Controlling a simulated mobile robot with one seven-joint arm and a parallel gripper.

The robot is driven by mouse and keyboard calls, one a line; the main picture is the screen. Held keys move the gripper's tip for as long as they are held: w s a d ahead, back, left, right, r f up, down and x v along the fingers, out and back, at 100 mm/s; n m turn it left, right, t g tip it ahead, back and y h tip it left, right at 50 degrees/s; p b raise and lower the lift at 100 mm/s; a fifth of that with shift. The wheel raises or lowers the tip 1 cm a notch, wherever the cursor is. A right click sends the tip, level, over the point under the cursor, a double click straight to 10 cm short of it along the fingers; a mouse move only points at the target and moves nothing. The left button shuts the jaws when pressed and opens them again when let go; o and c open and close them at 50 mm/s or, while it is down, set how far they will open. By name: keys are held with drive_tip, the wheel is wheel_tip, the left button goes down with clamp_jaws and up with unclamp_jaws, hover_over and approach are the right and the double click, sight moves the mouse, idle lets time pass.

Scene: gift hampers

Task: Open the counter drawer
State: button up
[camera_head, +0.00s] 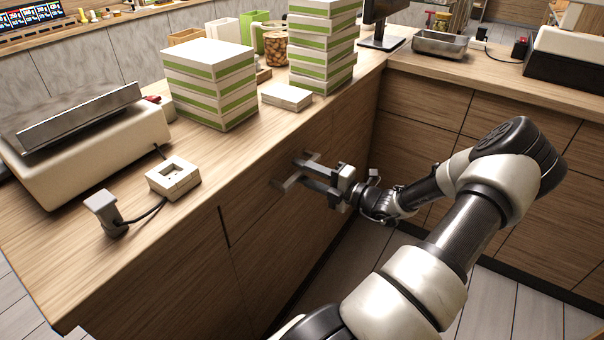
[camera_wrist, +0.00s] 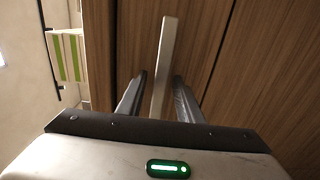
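The counter drawer front (camera_head: 256,212) is wood-grained and looks flush with the counter's side. A pale grey bar handle (camera_head: 287,184) stands out from it. My gripper (camera_head: 312,173) reaches the handle from the right, just below the countertop edge. In the wrist view, the handle bar (camera_wrist: 165,60) runs lengthwise between the two dark fingers of my gripper (camera_wrist: 160,95). The fingers are apart, with narrow gaps showing beside the bar. Contact at the fingertips is hard to make out.
The countertop (camera_head: 215,168) above holds stacked green-and-white boxes (camera_head: 210,88), a small white box (camera_head: 286,96), a scale-like device (camera_head: 85,140) and a corded scanner (camera_head: 105,212). Another wooden counter (camera_head: 425,100) meets it at the right. Floor (camera_head: 350,255) shows below my arm.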

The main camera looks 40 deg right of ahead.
drive_tip(key=shift+w, duration=0.2)
drive_tip(key=shift+c, duration=0.5)
clamp_jaws()
